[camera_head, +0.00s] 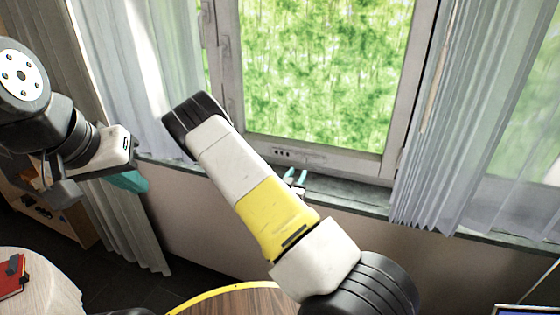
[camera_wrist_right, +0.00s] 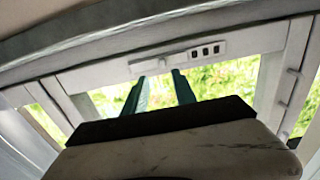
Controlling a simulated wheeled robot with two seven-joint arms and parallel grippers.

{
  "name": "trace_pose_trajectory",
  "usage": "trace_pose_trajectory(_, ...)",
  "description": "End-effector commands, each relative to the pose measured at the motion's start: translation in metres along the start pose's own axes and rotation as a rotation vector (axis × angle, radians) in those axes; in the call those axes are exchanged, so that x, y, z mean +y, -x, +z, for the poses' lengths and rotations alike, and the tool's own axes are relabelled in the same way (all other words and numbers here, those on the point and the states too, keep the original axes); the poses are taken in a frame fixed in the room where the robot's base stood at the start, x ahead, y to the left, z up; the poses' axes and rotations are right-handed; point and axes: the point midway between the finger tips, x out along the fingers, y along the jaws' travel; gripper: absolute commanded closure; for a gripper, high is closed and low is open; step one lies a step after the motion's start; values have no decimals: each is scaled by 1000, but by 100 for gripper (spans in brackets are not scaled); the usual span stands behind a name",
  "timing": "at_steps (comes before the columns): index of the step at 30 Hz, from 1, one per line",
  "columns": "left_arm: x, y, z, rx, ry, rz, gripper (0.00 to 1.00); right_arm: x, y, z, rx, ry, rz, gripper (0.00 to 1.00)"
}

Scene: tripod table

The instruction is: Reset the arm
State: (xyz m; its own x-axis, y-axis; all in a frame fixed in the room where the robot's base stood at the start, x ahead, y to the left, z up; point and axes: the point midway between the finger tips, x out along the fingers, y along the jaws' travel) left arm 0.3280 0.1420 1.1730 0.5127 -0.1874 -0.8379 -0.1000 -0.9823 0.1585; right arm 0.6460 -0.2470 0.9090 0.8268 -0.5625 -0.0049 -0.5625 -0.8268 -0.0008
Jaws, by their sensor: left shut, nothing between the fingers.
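My left gripper (camera_head: 127,181) is at the left of the head view, with teal fingers below a white and black wrist. It is shut and empty, in front of the grey curtain. My right arm (camera_head: 230,165), white, yellow and black, crosses the middle of the head view. The teal fingertips of my right gripper (camera_head: 296,177) show past it by the window sill; the rest of that gripper is hidden. In the right wrist view, the two fingers (camera_wrist_right: 158,92) stand apart, with nothing between them, and point toward the window frame.
A window (camera_head: 325,75) with a grey frame and sill (camera_head: 345,192) is close to my right gripper. Curtains hang on both sides (camera_head: 440,120). A round wooden table (camera_head: 235,302) with a yellow rim is below. A cloth-covered table (camera_head: 48,285) with a red item (camera_head: 12,280) is lower left.

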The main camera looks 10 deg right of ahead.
Motion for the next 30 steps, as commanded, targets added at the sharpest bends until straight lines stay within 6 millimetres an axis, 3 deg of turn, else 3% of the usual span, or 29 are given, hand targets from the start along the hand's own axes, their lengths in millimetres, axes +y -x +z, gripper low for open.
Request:
trace_pose_trajectory(8,0,0,0,0,0,0,100,-6,-1,-4,-256,-142,34,67)
trace_pose_trajectory(14,0,0,0,0,0,0,100,-32,22,-27,-556,-277,-35,67)
trace_pose_trajectory(17,0,0,0,0,0,0,100,-45,41,-50,-681,-321,-106,67)
trace_pose_trajectory(23,0,0,0,0,0,0,100,-59,91,-114,-869,-348,-295,67)
trace_pose_trajectory(30,0,0,0,0,0,0,100,-39,170,-196,-987,-253,-538,67)
